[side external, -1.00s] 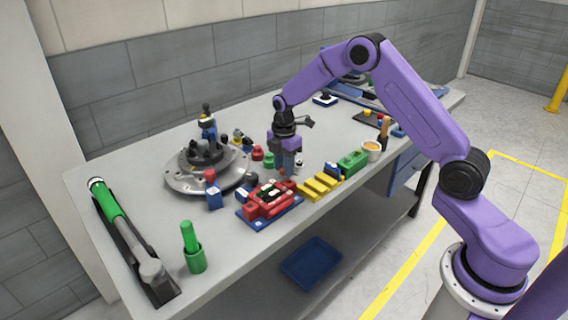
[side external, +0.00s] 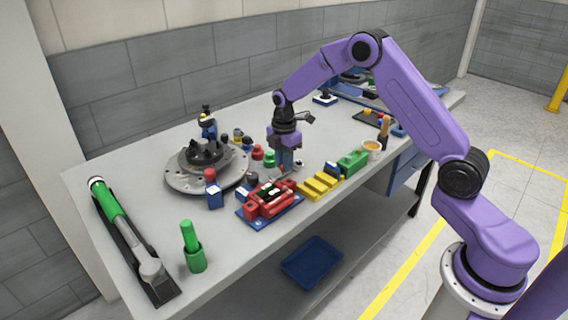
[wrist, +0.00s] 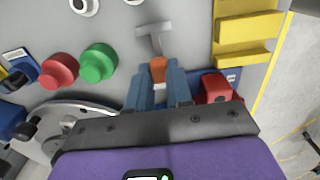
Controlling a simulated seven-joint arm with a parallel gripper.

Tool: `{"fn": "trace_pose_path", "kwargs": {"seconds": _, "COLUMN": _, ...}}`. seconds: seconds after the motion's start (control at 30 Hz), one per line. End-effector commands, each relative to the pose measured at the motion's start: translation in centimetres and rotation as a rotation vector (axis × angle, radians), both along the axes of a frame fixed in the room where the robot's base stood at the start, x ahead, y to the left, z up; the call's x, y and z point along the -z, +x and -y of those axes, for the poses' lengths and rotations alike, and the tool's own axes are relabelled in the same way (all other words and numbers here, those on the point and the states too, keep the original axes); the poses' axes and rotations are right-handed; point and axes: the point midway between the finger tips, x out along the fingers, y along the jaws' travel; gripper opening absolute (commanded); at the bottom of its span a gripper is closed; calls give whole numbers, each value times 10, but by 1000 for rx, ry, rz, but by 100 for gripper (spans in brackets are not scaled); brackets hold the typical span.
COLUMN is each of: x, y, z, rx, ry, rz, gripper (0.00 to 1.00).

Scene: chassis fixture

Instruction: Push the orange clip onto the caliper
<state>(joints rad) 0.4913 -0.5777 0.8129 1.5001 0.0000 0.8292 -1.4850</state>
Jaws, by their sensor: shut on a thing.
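My gripper (side external: 286,168) points down over the bench, just behind the red caliper (side external: 268,199). The caliper lies on a blue base plate (side external: 262,221), with dark and pale parts on top. In the wrist view, my blue fingers (wrist: 158,82) are closed around the small orange clip (wrist: 158,68), whose end shows between the tips. A grey T-shaped piece (wrist: 152,36) shows just beyond the clip; I cannot tell whether they are joined. Part of the red caliper (wrist: 216,87) shows to the right of the fingers, apart from the clip. The fingers hide the rest of the clip.
A yellow stepped block (side external: 320,186) and a green block (side external: 352,162) stand right of the caliper. A round metal disc (side external: 178,180) is at left, with red (wrist: 60,70) and green (wrist: 98,62) knobs near the gripper. The bench's front edge is close to the caliper.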

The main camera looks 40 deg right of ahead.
Motion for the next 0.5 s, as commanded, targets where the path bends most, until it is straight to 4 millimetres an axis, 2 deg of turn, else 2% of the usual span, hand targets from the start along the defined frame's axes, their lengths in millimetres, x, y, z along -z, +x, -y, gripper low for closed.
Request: {"fn": "trace_pose_path", "kwargs": {"seconds": 0.5, "x": -15, "y": 0, "z": 0, "rx": 0, "ry": 0, "rz": 1, "gripper": 0}}
